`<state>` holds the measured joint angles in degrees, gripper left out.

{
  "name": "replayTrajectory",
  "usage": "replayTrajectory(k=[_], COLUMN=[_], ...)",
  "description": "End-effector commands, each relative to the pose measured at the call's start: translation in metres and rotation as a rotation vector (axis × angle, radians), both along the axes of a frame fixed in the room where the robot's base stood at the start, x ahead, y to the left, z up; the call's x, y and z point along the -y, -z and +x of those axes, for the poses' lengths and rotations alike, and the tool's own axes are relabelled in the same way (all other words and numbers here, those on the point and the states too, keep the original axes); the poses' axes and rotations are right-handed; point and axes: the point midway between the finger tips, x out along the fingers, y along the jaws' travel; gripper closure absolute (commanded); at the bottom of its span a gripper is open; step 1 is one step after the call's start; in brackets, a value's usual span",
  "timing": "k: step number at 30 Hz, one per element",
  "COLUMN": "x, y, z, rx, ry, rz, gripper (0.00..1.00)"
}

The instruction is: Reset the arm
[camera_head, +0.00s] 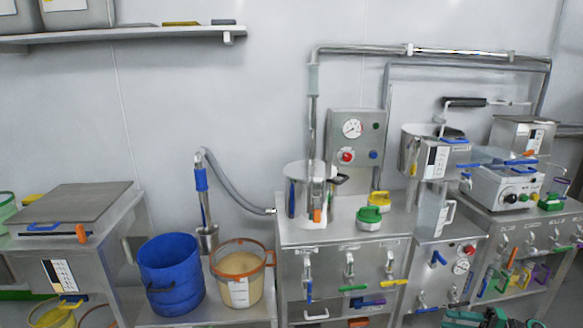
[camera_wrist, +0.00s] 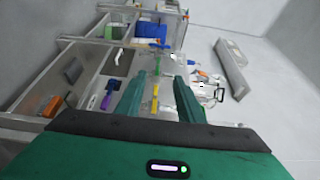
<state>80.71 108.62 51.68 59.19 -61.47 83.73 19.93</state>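My gripper (camera_wrist: 160,82) shows in the wrist view with its two green fingers apart and nothing between them. Beyond the fingers, the equipment and floor appear small and at a slant. In the head view, dark green parts show at the bottom right edge, cut off by the frame; I cannot tell whether they are my gripper. The rest of my arm is not clearly seen.
A blue bucket (camera_head: 172,278) and an orange-rimmed tub (camera_head: 240,283) stand on a low bench (camera_head: 215,312). Steel cabinets (camera_head: 340,245) with coloured handles fill the middle and right. A wall shelf (camera_head: 130,34) is at upper left.

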Motion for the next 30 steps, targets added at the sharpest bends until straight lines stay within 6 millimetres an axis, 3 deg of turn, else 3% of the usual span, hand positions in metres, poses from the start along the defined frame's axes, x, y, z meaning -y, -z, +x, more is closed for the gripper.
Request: replayTrajectory(k=[18,30], x=[-0.059,-0.116], y=[-0.061,-0.119], z=[0.027,0.021], rx=[-0.142,-0.353], ry=[-0.241,-0.432], rz=[-0.161,-0.408], gripper=[0.66,0.66])
